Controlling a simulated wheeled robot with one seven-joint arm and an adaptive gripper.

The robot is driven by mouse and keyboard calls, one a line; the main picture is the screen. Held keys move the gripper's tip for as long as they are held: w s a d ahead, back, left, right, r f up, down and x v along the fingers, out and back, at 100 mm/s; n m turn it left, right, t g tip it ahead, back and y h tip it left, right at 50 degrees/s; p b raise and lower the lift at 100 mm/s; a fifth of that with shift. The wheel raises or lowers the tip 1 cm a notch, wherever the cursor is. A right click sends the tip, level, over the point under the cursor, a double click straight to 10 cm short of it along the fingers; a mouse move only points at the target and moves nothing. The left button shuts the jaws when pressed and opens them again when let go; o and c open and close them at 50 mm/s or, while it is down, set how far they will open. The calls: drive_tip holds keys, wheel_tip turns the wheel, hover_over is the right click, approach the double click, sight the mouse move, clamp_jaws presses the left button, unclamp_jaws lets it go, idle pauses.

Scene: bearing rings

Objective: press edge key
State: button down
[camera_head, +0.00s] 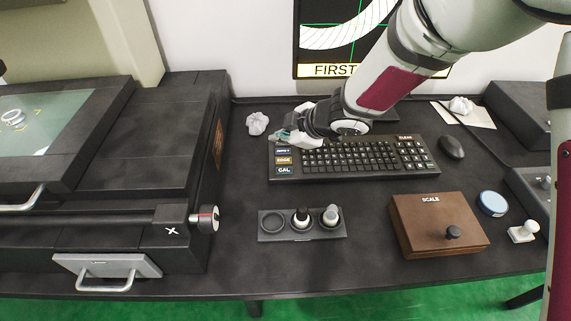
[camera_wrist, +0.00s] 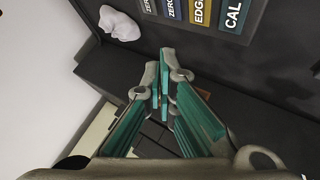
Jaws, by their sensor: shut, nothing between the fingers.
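The yellowish EDGE key (camera_head: 284,160) is in the label column at the left end of the black keyboard (camera_head: 356,171), between a ZERO key (camera_head: 283,151) and the CAL key (camera_head: 285,170). My gripper (camera_head: 280,136) is shut and empty at the keyboard's far left corner, behind the EDGE key in the head view; it hides the top of the key column. In the wrist view my shut teal fingers (camera_wrist: 165,62) are left of and below the EDGE key (camera_wrist: 200,12), apart from it in the picture. Contact with the keyboard cannot be told.
Crumpled paper (camera_head: 257,123) lies left of my gripper. A mouse (camera_head: 451,147) is right of the keyboard. In front are a three-place holder (camera_head: 317,239) and the brown SCALE box (camera_head: 428,209). A large dark machine (camera_head: 150,150) stands left; a screen (camera_head: 320,45) is behind.

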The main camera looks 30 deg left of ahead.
sight(282, 162)
drive_tip(key=shift+f+b, duration=2.35)
drive_tip(key=shift+f, duration=0.05)
drive_tip(key=shift+f+b, duration=0.3)
drive_tip(key=shift+f, duration=0.1)
drive_tip(key=shift+f+b, duration=0.3)
drive_tip(key=shift+f, duration=0.05)
drive_tip(key=shift+r, duration=0.15)
idle(0.4)
drive_tip(key=shift+r+p, duration=0.65)
drive_tip(key=shift+p, duration=0.35)
drive_tip(key=shift+r, duration=0.1)
wheel_tip(282, 162, up, 5)
drive_tip(key=p, duration=0.6)
